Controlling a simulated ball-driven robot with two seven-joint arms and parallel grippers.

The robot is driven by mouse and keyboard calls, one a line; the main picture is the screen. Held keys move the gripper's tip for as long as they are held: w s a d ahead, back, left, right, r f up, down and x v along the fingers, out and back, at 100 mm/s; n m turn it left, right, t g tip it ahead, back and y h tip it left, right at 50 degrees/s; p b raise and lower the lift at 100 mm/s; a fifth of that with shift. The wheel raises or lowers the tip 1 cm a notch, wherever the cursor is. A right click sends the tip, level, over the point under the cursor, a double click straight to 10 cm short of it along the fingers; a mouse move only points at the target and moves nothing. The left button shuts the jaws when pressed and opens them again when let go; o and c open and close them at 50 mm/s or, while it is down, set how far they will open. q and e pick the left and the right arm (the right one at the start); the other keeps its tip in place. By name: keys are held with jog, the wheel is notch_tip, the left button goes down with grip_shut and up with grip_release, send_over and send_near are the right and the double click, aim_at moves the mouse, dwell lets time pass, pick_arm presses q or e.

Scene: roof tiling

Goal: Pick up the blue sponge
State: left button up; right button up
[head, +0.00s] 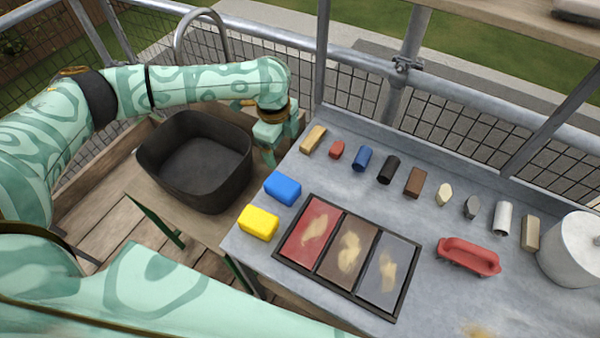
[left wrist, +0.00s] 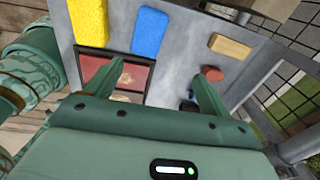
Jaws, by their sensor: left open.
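The blue sponge (head: 283,188) is a block lying near the left edge of the grey metal table (head: 340,188), just behind the yellow sponge (head: 258,223). In the left wrist view the blue sponge (left wrist: 150,32) shows ahead of the gripper, between the lines of the two fingers. My left gripper (head: 279,145) is open and empty, pointing down by the table's left edge, a little beyond the blue sponge and apart from it. Its spread fingers also show in the left wrist view (left wrist: 157,75). My right gripper is not in view.
A black tub (head: 195,160) stands left of the table. A tray (head: 348,255) with three coloured panels lies right of the sponges. Several small blocks and cylinders line the back, including a tan block (head: 313,139). A red-handled brush (head: 468,256) and white canister (head: 575,249) are right.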

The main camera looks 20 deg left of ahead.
pick_arm(q)
jog(key=s, duration=0.1)
jog(key=m+b, duration=0.1)
jog(key=b, duration=0.3)
send_near(278, 181)
jog(key=shift+g+y, duration=0.3)
jog(key=shift+g, duration=0.1)
jog(key=f, duration=0.3)
jog(key=d+f, duration=0.1)
jog(key=f, duration=0.1)
jog(key=shift+w+f, duration=0.15)
jog(key=shift+f, duration=0.15)
jog(key=f+b, duration=0.1)
jog(key=f, duration=0.1)
jog(key=f+b, duration=0.1)
jog(key=f, duration=0.2)
jog(key=shift+w+a+f, duration=0.25)
jog(key=shift+f, duration=0.05)
jog(key=c, duration=1.1)
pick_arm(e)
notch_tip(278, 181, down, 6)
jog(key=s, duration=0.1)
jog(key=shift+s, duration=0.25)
